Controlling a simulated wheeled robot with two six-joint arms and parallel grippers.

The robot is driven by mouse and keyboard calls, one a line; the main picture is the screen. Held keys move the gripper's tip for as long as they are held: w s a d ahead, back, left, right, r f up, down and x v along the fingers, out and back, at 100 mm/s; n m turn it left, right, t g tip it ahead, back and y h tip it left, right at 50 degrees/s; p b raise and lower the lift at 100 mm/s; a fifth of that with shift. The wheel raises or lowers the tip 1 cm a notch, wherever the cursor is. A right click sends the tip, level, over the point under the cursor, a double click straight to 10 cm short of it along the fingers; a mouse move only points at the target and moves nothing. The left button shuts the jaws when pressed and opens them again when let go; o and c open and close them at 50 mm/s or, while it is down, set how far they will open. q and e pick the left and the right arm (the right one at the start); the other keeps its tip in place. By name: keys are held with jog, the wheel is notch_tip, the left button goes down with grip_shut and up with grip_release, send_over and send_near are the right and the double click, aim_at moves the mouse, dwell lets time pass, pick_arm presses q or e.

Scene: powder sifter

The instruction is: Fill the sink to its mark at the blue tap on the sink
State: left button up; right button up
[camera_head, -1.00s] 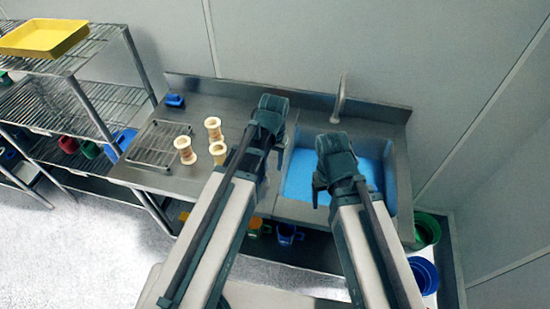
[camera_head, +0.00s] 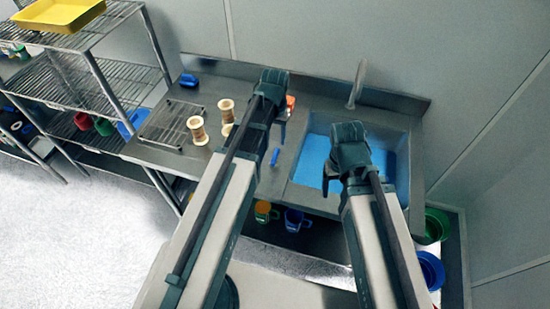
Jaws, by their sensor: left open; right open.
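The steel sink (camera_head: 418,165) is set into the right part of the counter, with light blue water (camera_head: 312,160) in its basin. A grey curved spout (camera_head: 356,85) stands behind it. A small blue piece (camera_head: 275,157) shows left of the basin beside my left arm; I cannot tell if it is the blue tap. My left gripper (camera_head: 270,85) is open over the counter left of the sink and hides part of it. My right gripper (camera_head: 347,145) is open over the basin and hides some of the water. A fill mark cannot be made out.
An orange object (camera_head: 290,102) is partly hidden behind my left gripper. Wooden spool-shaped pieces (camera_head: 197,130), a wire rack (camera_head: 165,125) and a blue object (camera_head: 188,80) are on the counter. Wire shelving with a yellow tray (camera_head: 60,14) stands left. Green (camera_head: 435,225) and blue (camera_head: 430,270) containers are right of the sink.

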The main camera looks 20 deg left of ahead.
aim_at(275, 155)
pick_arm(q)
notch_tip(275, 155, down, 10)
jog(key=b, duration=0.8)
jog(key=shift+r, duration=0.2)
grip_shut()
